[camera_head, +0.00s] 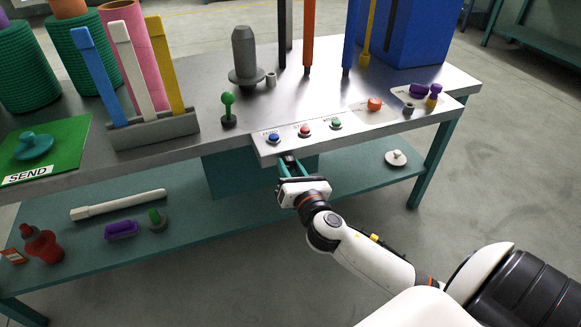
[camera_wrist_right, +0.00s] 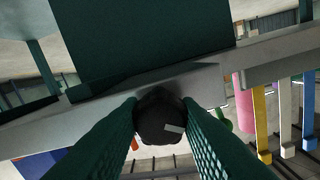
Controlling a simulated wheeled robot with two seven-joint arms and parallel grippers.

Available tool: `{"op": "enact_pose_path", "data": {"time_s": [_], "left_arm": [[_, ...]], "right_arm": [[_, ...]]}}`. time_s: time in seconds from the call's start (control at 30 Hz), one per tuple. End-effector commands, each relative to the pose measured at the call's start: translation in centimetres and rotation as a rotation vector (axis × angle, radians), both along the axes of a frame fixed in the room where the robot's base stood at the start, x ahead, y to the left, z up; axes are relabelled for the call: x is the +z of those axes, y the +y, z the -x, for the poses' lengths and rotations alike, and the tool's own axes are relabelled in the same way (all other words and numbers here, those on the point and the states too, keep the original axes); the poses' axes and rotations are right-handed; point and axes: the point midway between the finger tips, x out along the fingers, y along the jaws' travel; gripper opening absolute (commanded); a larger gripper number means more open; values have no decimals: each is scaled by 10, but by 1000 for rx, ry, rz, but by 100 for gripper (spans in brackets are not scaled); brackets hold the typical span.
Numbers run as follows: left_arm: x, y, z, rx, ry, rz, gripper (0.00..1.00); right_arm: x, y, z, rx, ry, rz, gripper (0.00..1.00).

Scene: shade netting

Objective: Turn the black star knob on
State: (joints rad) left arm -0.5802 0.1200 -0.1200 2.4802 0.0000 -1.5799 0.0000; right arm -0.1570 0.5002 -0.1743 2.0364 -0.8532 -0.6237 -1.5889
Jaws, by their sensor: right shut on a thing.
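The black star knob (camera_wrist_right: 160,117) shows in the right wrist view as a dark, rounded knob with a pale mark on its face. It sits between the two green ribbed fingers of my right gripper (camera_head: 289,164), which are shut on it from both sides. In the head view my right gripper reaches the front of the workbench, just below the panel with small coloured buttons; the knob is largely hidden there by the gripper and the panel's edge. I cannot tell how far the knob is turned. My left gripper is not in view.
The button panel (camera_head: 359,126) overhangs close above the right gripper, with blue, red and green buttons. A green-topped lever (camera_head: 228,108) stands on the bench to the left. The lower shelf (camera_head: 235,208) lies beneath, holding loose items. Open floor lies in front.

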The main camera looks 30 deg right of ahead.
Motion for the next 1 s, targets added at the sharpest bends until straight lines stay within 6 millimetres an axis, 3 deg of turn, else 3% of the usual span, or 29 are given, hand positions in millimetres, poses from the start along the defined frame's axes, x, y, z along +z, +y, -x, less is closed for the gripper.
{"op": "enact_pose_path", "data": {"time_s": [0.37, 0.5, 1.0], "left_arm": [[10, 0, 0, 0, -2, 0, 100], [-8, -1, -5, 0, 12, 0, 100], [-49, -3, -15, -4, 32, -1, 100]], "right_arm": [[0, 0, 0, -1, -54, -237, 7], [1, 0, 0, -2, -87, -367, 7], [1, 0, 0, -3, -198, -830, 7]]}}
